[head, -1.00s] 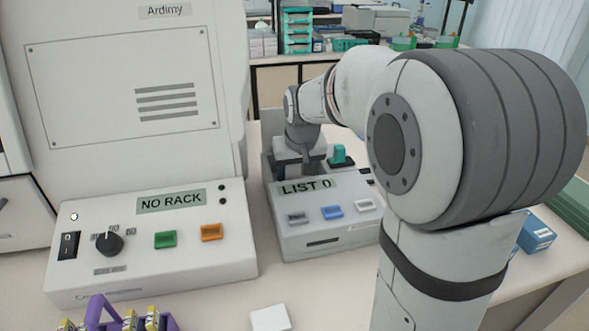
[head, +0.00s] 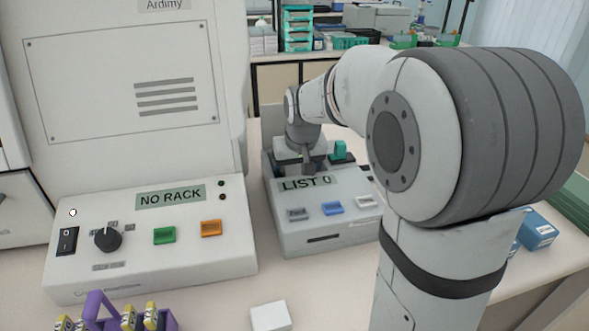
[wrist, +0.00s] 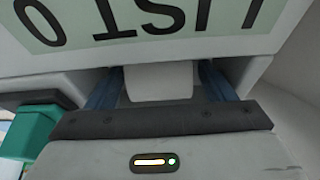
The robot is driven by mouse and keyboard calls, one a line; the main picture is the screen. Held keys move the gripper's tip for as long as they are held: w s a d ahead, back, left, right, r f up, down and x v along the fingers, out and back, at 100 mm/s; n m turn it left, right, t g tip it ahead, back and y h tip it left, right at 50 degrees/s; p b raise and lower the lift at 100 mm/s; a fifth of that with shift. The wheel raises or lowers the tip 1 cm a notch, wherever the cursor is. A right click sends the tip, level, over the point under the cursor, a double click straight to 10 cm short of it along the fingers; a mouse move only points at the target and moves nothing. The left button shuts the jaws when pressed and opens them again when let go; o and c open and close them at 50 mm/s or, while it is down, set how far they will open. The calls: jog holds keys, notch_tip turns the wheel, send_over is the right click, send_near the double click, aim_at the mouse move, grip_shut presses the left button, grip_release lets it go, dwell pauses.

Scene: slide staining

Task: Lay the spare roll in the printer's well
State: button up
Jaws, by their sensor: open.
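The printer (head: 325,236) is a light grey box with a "LIST 0" display and a row of buttons on its front. My gripper (head: 308,172) is low over the printer, just behind the display, pointing down. In the wrist view my gripper (wrist: 160,80) has its blue fingers apart. A plain white piece (wrist: 158,84), likely the spare roll, shows between them with gaps at both sides. Its lower end and the well are hidden, so I cannot tell how it rests. The display (wrist: 150,22) appears upside down there.
A teal part (head: 339,151) stands beside my gripper, close to it in the wrist view (wrist: 32,128). The large "NO RACK" machine (head: 150,275) is left of the printer. A white block (head: 270,317) and a purple rack (head: 98,305) are in front. Blue boxes (head: 537,232) lie right.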

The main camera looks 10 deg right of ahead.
jog(key=v, duration=0.7)
jog(key=shift+s+r, duration=0.15)
jog(key=shift+r, duration=0.2)
